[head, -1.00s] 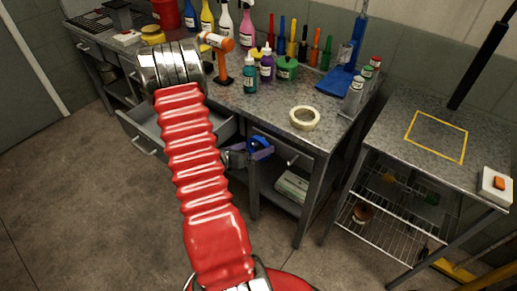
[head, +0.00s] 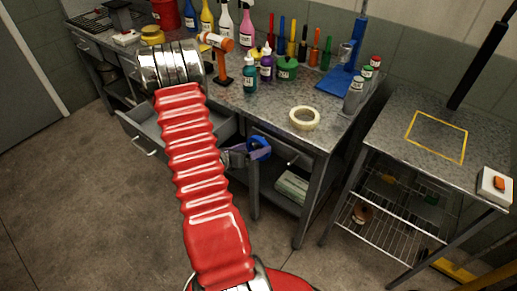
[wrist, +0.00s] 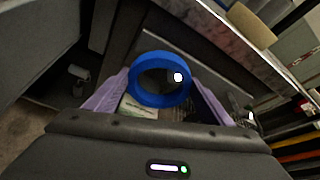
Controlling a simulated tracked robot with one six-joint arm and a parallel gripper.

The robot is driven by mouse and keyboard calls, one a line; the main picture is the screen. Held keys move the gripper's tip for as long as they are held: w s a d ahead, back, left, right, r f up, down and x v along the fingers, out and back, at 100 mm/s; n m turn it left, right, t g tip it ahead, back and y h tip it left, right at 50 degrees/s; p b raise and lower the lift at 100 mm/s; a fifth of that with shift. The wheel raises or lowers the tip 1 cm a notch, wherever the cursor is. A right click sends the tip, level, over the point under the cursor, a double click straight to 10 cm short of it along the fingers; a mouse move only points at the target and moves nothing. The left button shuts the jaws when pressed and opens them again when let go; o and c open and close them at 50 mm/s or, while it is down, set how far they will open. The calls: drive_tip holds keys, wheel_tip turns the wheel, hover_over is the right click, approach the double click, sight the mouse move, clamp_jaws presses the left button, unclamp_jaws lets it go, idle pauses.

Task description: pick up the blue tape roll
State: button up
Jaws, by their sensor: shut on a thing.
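The blue tape roll (wrist: 136,91) is a ring held between the two purple-padded fingers of my gripper (wrist: 160,94) in the wrist view. My gripper is shut on it, with a finger against each side. In the head view the blue tape roll (head: 262,146) shows at the end of my gripper (head: 248,152), in front of the workbench and below its top. My red ribbed arm hides part of the area to the left of it.
A cream tape roll (head: 304,118) lies on the workbench top (head: 277,104). A drawer (head: 150,125) stands open behind my arm. A side table (head: 410,112) with a yellow outlined square stands at the right. The floor at the left is clear.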

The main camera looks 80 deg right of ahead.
sight(256, 140)
drive_tip(key=c, duration=0.4)
drive_tip(key=shift+o, duration=0.2)
drive_tip(key=shift+r, duration=1.5)
drive_tip(key=shift+w+a+r, duration=0.1)
drive_tip(key=shift+r, duration=0.25)
drive_tip(key=w+a, duration=0.4)
drive_tip(key=a, duration=0.3)
drive_tip(key=w+a, duration=0.4)
drive_tip(key=a, duration=0.4)
drive_tip(key=shift+w+a, duration=0.25)
drive_tip(key=shift+w, duration=0.15)
